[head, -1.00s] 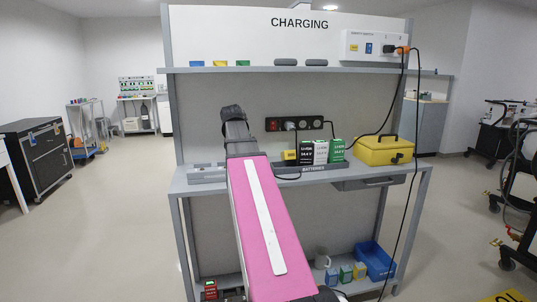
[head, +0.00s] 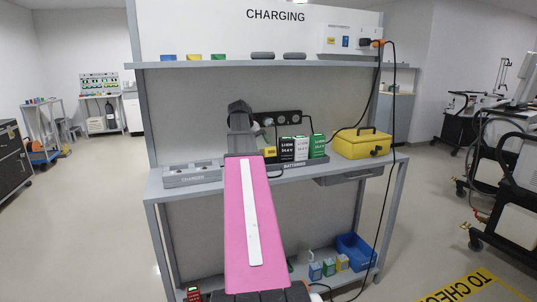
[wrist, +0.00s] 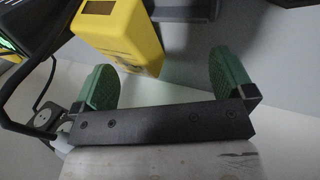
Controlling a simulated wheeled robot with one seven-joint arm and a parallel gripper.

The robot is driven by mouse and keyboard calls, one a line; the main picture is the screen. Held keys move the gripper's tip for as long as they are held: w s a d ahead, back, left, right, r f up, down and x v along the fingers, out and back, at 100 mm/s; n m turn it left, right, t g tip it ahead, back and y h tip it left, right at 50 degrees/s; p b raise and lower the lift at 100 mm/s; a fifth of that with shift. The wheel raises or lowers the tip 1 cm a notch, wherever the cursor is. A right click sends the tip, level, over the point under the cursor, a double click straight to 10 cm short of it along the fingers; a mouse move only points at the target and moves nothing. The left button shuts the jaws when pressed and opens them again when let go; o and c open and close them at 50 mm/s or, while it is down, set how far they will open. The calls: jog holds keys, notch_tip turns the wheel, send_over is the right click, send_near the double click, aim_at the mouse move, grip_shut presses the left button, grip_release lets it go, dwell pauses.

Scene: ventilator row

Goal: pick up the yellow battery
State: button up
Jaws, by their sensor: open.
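The yellow battery (head: 269,152) stands at the left end of the battery row on the bench, partly hidden by my arm in the head view. In the wrist view a yellow block with a dark top patch, which looks like this battery (wrist: 118,35), is just beyond my fingertips, nearer the left finger. My gripper (wrist: 160,62) is open, its two green-padded fingers apart with nothing held between them. In the head view my gripper (head: 240,108) is above the bench, left of the battery row; its fingers are hard to make out there.
Black, white and green batteries (head: 301,148) stand right of the yellow one in the batteries tray (head: 292,166). A grey charger (head: 192,175) lies to the left, a yellow case (head: 362,144) to the right. A socket strip (head: 285,117) and cables are behind. A shelf (head: 260,64) hangs above.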

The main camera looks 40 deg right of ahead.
aim_at(268, 149)
jog(key=shift+s+d, duration=0.15)
jog(key=shift+d, duration=0.35)
jog(key=shift+s+d, duration=0.15)
jog(key=shift+d, duration=0.35)
jog(key=shift+s+d, duration=0.2)
jog(key=shift+d, duration=0.4)
jog(key=shift+s+d, duration=0.15)
jog(key=shift+d, duration=0.4)
jog(key=shift+x, duration=1.5)
jog(key=shift+a, duration=0.1)
jog(key=c, duration=1.1)
jog(key=shift+w+a+r, duration=0.1)
jog(key=shift+a+r, duration=0.1)
jog(key=shift+c, duration=0.6)
jog(key=w+a+r, duration=0.1)
jog(key=a+r, duration=0.1)
jog(key=a, duration=0.2)
jog(key=w+a+r, duration=0.1)
jog(key=a+r, duration=0.2)
jog(key=a, duration=0.1)
jog(key=w+a+r, duration=0.2)
jog(key=a, duration=0.3)
jog(key=shift+r, duration=0.3)
